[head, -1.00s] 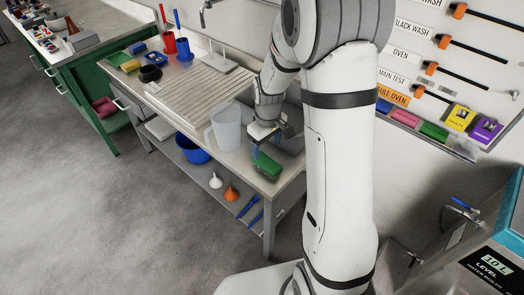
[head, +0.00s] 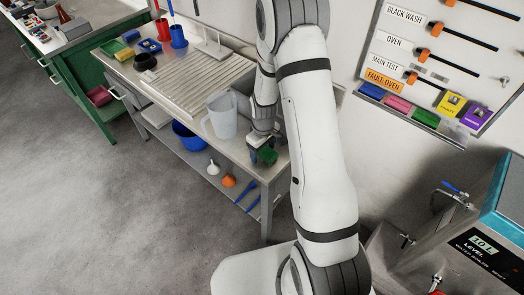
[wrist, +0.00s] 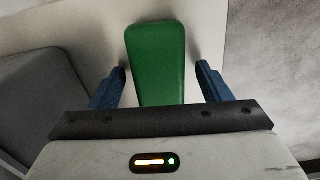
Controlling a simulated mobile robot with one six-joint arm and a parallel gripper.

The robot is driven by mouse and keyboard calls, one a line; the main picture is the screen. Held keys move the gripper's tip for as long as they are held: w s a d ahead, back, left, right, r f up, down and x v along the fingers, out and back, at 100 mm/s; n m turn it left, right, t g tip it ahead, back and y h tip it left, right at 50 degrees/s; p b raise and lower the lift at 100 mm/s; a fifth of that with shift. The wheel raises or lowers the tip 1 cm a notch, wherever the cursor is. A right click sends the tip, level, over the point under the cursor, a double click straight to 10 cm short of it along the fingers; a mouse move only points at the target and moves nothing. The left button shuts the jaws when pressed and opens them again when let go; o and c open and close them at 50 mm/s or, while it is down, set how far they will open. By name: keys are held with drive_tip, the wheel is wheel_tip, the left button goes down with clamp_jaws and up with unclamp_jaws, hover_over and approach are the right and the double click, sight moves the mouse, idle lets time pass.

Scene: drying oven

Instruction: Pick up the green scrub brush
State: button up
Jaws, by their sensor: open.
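The green scrub brush (head: 268,157) lies at the near right corner of the steel bench. In the wrist view the brush (wrist: 157,60) shows its smooth green back, and its near end passes between the two blue fingers. My gripper (wrist: 163,80) is open around the brush, with a gap showing on each side; the right gap looks wider at the fingertip. In the head view my gripper (head: 261,150) is over the brush and hides part of it. Whether the fingers touch the brush cannot be told.
A clear plastic jug (head: 221,115) stands just left of my gripper on the bench (head: 190,97). A grey sink or box edge (wrist: 35,85) is at the left in the wrist view.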

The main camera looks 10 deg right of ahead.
drive_tip(key=shift+c, duration=0.3)
drive_tip(key=c, duration=1)
drive_tip(key=shift+r, duration=0.1)
drive_tip(key=shift+c, duration=0.2)
wheel_tip(320, 180, up, 10)
drive_tip(key=shift+f+b, duration=0.1)
drive_tip(key=shift+b, duration=0.75)
drive_tip(key=o, duration=0.4)
drive_tip(key=shift+c, duration=1.3)
drive_tip(key=shift+f, duration=0.1)
